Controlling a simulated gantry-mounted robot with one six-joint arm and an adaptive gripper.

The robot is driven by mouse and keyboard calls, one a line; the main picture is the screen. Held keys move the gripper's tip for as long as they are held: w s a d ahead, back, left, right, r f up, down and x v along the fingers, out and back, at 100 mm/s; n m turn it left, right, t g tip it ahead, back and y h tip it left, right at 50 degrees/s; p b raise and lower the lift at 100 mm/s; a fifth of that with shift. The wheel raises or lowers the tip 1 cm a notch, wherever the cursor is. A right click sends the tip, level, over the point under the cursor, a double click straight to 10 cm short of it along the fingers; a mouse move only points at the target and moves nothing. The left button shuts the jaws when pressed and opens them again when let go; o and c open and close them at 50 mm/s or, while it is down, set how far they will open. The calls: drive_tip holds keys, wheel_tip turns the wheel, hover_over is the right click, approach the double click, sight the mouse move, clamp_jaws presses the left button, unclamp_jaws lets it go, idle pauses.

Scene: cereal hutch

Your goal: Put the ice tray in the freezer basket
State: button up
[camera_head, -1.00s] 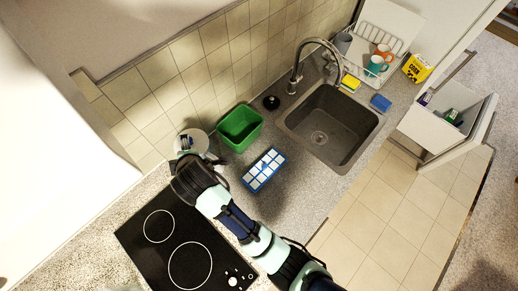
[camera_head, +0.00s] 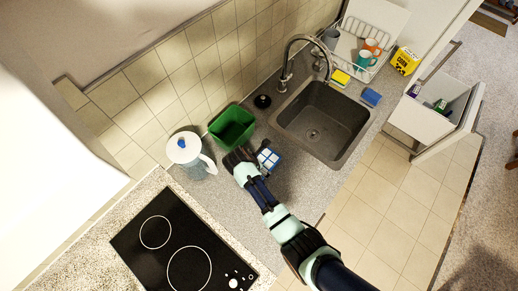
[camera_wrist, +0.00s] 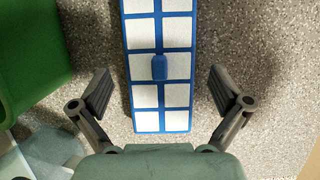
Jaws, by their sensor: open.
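The ice tray (camera_head: 268,158) is blue with white cells and lies on the grey speckled counter left of the sink. My arm hides part of it in the head view. In the wrist view the ice tray (camera_wrist: 145,95) lies lengthwise between my fingers, with a small blue knob near its middle. My gripper (camera_wrist: 160,90) is open, with one finger on each side of the tray and a gap to both. The green basket (camera_head: 233,126) stands on the counter by the tiled wall; its edge also shows in the wrist view (camera_wrist: 35,55). I cannot tell whether it is the freezer basket.
A pitcher with a white lid (camera_head: 190,153) stands close left of my gripper. The sink (camera_head: 322,122) with its faucet is to the right. The black cooktop (camera_head: 180,245) is at lower left. An open drawer (camera_head: 430,115) holding items is at far right.

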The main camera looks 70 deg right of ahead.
drive_tip(key=x, duration=0.2)
drive_tip(key=shift+d+f, duration=0.15)
drive_tip(key=shift+f, duration=0.15)
drive_tip(key=shift+c, duration=0.3)
drive_tip(key=c, duration=1.1)
drive_tip(key=shift+r, duration=0.1)
drive_tip(key=shift+c, duration=0.2)
